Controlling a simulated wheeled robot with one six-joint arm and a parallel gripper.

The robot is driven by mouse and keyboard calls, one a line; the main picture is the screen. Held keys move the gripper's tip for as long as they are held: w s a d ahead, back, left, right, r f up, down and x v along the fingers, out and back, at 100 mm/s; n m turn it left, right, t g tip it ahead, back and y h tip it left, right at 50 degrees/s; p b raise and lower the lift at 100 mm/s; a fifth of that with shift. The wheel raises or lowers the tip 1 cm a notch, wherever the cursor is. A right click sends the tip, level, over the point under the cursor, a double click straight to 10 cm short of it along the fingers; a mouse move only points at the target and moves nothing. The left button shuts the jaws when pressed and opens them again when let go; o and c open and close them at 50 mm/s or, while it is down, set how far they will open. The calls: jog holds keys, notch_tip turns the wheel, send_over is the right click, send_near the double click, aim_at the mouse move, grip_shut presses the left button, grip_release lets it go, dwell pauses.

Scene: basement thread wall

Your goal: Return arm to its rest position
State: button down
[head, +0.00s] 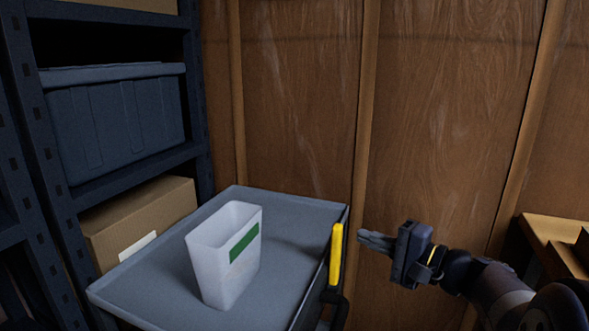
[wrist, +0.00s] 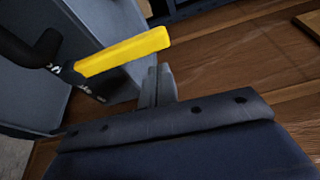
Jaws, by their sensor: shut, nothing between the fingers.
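My gripper (head: 364,239) is at the right of the head view, reaching in from the lower right. Its fingers point left toward the grey cart's right side. The fingers are together with nothing between them; they also show in the wrist view (wrist: 160,84). A yellow handle piece (head: 336,254) on a black bracket stands at the cart's right edge, just left of my fingertips in the head view. In the wrist view the yellow piece (wrist: 122,53) lies just beyond and left of the fingers. I cannot tell the exact gap between them.
A grey cart top (head: 290,222) holds a white bin (head: 220,258) with a green label. Shelving on the left holds a dark blue lidded tote (head: 118,122) and a cardboard box (head: 140,222). A wooden wall stands behind. A wooden surface (head: 555,232) is at the far right.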

jog(key=w+a+m+p, duration=0.1)
jog(key=w+a+p, duration=0.1)
jog(key=w+p, duration=0.2)
jog(key=shift+w+f+g, duration=0.4)
jog(key=shift+w+f, duration=0.05)
jog(key=shift+w, duration=0.65)
jog(key=shift+s+a+f+b, duration=0.1)
jog(key=shift+b, duration=0.3)
